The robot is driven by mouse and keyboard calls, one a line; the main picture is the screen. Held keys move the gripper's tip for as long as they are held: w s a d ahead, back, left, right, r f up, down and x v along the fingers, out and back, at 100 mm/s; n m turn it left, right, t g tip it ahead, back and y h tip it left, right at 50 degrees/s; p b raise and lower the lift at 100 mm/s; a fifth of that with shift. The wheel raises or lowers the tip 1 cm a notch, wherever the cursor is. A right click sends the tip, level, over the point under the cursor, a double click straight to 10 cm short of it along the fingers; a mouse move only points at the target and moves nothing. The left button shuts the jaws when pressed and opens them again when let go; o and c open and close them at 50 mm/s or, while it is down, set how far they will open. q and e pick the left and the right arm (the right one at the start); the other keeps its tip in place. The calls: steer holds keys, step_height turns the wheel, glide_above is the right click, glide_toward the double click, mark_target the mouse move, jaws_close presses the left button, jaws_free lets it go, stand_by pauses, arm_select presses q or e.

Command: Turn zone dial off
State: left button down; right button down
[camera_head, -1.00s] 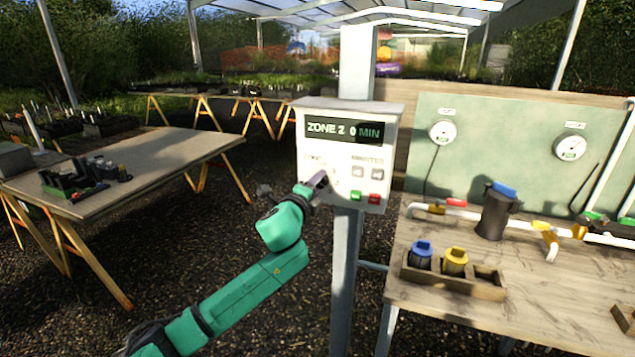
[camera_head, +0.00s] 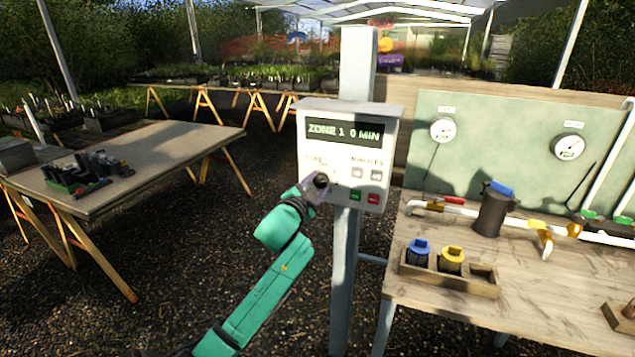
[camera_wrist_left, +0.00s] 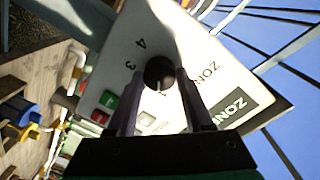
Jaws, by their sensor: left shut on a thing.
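The white control box (camera_head: 340,150) hangs on a grey post, and its screen (camera_head: 345,132) reads ZONE 1 0 MIN. The black zone dial (camera_wrist_left: 160,73) is on the box face, with 1, 3 and 4 legible around it in the left wrist view. A light mark on the dial is on the side of the 1. My left gripper (camera_head: 319,184) is at the lower left of the box. In the left wrist view its fingers (camera_wrist_left: 161,90) are shut on the dial, one on each side. In the head view the gripper mostly hides the dial. My right gripper is not in view.
Green (camera_head: 355,195) and red (camera_head: 374,199) buttons sit low on the box, right of my gripper. A bench (camera_head: 480,320) with pipes, a dark filter jug (camera_head: 492,212) and a wooden tray (camera_head: 450,281) stands at right. Another table (camera_head: 150,160) stands at left.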

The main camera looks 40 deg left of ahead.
arm_select(q)
steer(key=n+p, duration=0.2)
steer(key=n, duration=0.4)
steer(key=shift+t, duration=0.3)
steer(key=n+p, duration=0.2)
steer(key=n, duration=0.3)
steer(key=shift+f, duration=0.2)
steer(key=shift+n, duration=0.3)
steer(key=shift+c, duration=1.5)
jaws_free()
steer(key=shift+s, duration=0.1)
